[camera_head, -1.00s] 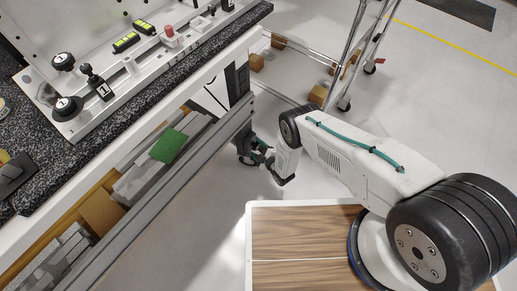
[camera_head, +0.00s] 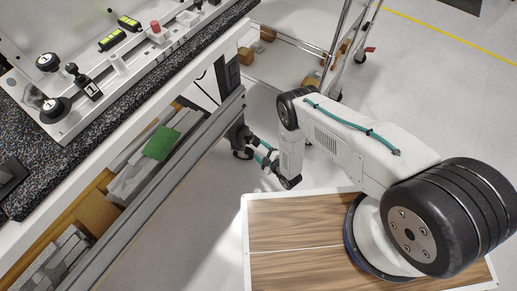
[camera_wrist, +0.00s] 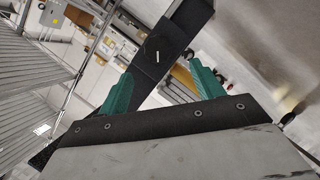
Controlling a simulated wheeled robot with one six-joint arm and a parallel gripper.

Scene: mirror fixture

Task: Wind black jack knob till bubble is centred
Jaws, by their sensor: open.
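The mirror fixture (camera_head: 125,65) sits on a dark granite slab at the upper left of the head view. Black knobs show at its near left end: one low at the corner (camera_head: 54,108), one behind it (camera_head: 48,62) and a smaller one (camera_head: 78,75). I cannot tell which is the jack knob. Two yellow-green level vials (camera_head: 112,40) (camera_head: 129,22) lie on the fixture; their bubbles are too small to read. My gripper (camera_head: 248,147) is below and right of the bench edge, away from the knobs. In the wrist view its teal fingers (camera_wrist: 160,75) are apart and empty.
The granite bench edge (camera_head: 120,120) and a grey rail (camera_head: 165,185) lie between my gripper and the fixture. Grey blocks and a green piece (camera_head: 161,143) sit on the shelf below. A wheeled metal cart (camera_head: 335,60) stands behind. A red knob (camera_head: 155,27) stands on the fixture.

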